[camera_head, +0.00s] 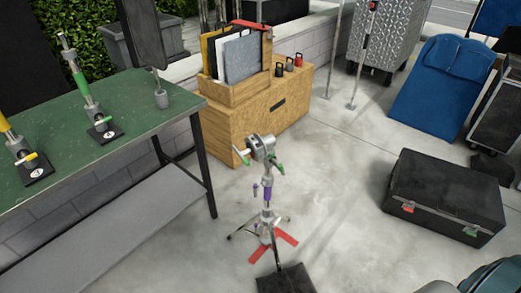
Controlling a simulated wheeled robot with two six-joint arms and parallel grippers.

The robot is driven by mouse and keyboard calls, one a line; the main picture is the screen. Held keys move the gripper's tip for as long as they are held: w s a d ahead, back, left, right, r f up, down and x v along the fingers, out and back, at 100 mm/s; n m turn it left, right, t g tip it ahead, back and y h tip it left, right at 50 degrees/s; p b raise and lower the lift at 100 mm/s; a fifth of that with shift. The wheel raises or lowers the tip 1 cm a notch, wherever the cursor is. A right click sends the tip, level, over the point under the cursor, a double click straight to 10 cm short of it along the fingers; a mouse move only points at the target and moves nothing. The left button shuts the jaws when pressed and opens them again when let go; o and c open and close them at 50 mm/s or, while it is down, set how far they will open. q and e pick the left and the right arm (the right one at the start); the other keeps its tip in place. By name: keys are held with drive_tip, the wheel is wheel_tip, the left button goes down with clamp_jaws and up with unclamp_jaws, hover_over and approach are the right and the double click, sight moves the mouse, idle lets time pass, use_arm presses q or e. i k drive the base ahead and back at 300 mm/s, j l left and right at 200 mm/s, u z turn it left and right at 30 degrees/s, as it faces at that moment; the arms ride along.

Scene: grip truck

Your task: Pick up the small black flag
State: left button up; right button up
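A dark rectangular panel (145,35), which looks like a small black flag, stands upright at the back right of the green table (120,165). Its thin rod goes down to a small grey holder (161,98). A second black square piece (287,281) is at the bottom edge, partly cut off, below a thin dark rod at the foot of the grip stand (266,190). I cannot tell for sure which one is the small black flag. Neither of my grippers is in view.
Two short stands (98,118) (24,155) are on the table. A wooden box (235,92) holding several flat panels sits on a wooden cabinet (250,125) behind. A black case (440,198) and a blue padded item (440,85) are at right. Open concrete floor lies between.

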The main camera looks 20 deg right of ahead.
sight(142, 15)
drive_tip(key=i+u, duration=0.35)
drive_tip(key=i, duration=0.3)
drive_tip(key=i+u, duration=0.3)
drive_tip(key=i, duration=0.35)
